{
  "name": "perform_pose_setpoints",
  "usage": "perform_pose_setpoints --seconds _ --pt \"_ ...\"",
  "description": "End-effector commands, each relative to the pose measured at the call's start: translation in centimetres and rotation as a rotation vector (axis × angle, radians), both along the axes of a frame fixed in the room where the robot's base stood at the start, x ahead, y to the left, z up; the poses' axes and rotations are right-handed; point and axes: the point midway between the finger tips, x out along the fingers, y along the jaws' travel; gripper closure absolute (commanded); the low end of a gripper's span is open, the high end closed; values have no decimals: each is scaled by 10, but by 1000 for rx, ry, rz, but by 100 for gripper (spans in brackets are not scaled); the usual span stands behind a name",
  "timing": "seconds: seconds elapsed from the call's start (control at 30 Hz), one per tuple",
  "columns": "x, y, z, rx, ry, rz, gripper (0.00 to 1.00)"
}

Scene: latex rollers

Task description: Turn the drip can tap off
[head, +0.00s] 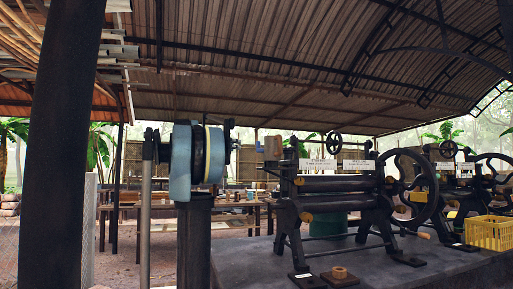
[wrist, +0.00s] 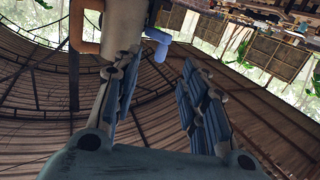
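The drip can (wrist: 125,22) shows at the top of the wrist view, tilted in the picture, with a pale body and an orange-brown handle (wrist: 84,22). A blue tap (wrist: 158,42) juts from its side. In the head view, a small brownish can-like shape (head: 273,147) stands at the left end of the near roller machine. My gripper (wrist: 160,70) is open and empty, its two padded fingers apart. The tap lies just beyond the fingertips, roughly between them in the picture, and I see no clear contact. In the head view my arm hides most of the gripper.
The near roller machine (head: 335,193) has a large black handwheel (head: 428,190) and stands on a dark plinth (head: 400,270). A second machine and a yellow crate (head: 490,233) are at the right. Tables with items stand behind.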

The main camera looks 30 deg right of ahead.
Motion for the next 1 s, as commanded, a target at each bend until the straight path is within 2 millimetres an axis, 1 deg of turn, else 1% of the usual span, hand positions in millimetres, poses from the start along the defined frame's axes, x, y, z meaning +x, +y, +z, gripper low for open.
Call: perform_pose_setpoints --seconds 0.03,0.13,0.23,0.37,1.0 --pt "6 -4 10 -19 -18 -2 61" --pt "13 -8 22 -46 -47 -3 61" --pt "16 -13 28 -57 -57 -4 61" --pt "18 -24 28 -57 -58 -5 61" --pt "39 -133 27 -55 -57 -6 61"
